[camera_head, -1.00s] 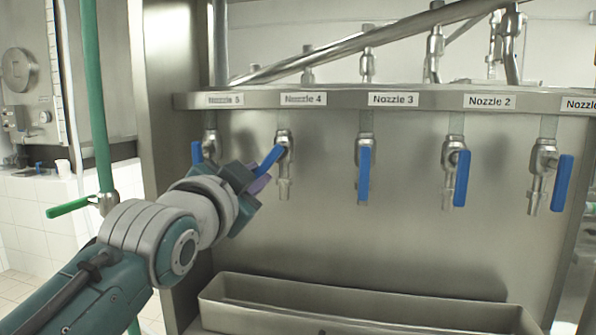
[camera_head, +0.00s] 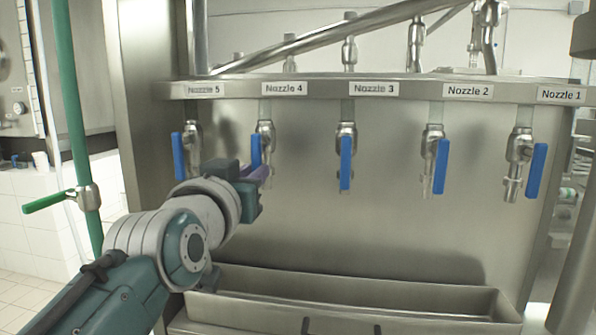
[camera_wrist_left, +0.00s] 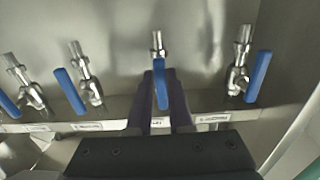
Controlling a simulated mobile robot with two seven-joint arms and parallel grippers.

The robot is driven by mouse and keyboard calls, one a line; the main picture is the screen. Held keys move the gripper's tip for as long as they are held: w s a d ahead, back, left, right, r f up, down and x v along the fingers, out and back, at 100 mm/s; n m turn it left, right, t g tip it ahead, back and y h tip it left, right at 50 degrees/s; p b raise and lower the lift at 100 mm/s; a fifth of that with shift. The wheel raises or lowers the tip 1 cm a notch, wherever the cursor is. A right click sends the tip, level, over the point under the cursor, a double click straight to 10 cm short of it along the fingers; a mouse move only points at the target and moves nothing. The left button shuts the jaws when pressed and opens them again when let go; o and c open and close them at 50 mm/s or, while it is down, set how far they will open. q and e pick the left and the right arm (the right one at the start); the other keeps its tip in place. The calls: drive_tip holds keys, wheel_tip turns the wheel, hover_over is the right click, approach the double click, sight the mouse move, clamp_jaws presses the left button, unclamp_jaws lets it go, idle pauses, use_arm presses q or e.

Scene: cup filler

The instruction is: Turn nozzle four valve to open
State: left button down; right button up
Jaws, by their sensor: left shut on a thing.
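The nozzle four valve (camera_head: 265,128) hangs below the "Nozzle 4" label (camera_head: 285,88). Its blue handle (camera_head: 256,150) points almost straight down in the head view. My left gripper (camera_head: 262,172) is at the lower part of this handle, with its purple fingers partly hidden by the gripper body. In the left wrist view, the same blue handle (camera_wrist_left: 160,86) lies between the two purple fingers (camera_wrist_left: 162,102), which are shut on it. That view is upside down, with the labels below the valves. My right gripper is not in view.
Nozzle 5's blue handle (camera_head: 178,156) is close on the left, and nozzle 3's (camera_head: 346,162) hangs to the right. Nozzles 2 and 1 are farther right. A steel trough (camera_head: 350,306) lies below. A green pipe (camera_head: 72,130) stands at the left.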

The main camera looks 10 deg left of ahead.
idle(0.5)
use_arm(q)
drive_tip(key=c, duration=0.8)
unclamp_jaws()
drive_tip(key=shift+s, duration=0.1)
drive_tip(key=s, duration=0.9)
drive_tip(key=shift+s+a+b, duration=0.1)
drive_tip(key=shift+s+b, duration=0.3)
